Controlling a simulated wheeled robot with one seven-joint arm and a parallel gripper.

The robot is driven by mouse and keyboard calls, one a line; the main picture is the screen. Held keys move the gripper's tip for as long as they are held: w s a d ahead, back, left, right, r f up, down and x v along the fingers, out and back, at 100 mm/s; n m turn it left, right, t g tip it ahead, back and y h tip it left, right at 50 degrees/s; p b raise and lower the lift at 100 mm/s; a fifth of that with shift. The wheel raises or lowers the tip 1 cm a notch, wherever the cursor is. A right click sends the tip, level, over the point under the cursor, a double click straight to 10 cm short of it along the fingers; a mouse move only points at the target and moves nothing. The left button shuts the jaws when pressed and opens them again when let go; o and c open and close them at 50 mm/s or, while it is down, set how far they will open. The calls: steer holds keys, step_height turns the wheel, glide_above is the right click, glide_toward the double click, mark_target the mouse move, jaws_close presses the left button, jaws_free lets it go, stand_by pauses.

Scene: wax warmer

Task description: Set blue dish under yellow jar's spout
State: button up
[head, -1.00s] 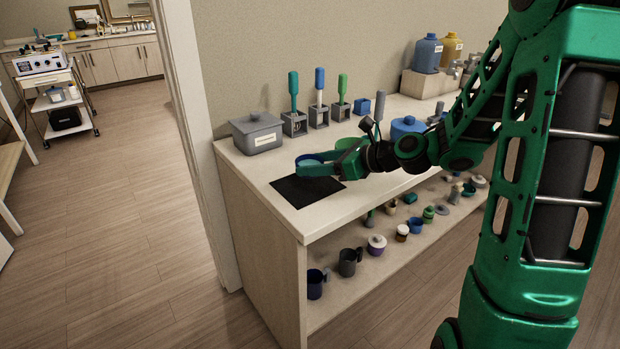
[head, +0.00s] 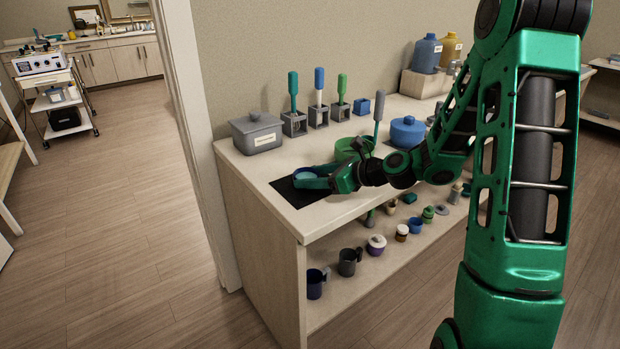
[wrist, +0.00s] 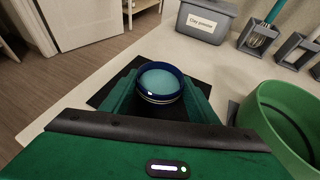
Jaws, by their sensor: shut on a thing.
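The blue dish (head: 305,174), dark blue outside with a lighter teal inside, is held between the fingers of my gripper (head: 312,181) over the black mat at the near left of the counter. In the wrist view the dish (wrist: 160,82) sits upright between the two green fingers of my gripper (wrist: 160,98), with the black mat below. I cannot tell if it touches the mat. The yellow jar (head: 449,50) stands on a raised block at the counter's far end, beside a blue jar (head: 426,53). My arm partly hides the area by the yellow jar's spout.
The black mat (head: 290,193) lies by a grey lidded box (head: 257,134). A green bowl (head: 350,148) stands close to my wrist, with a blue lidded pot (head: 408,130) beyond. Tools stand in grey holders along the back. Cups and jars fill the lower shelf.

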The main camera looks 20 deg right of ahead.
steer(key=shift+f, duration=0.1)
steer(key=o, duration=1.1)
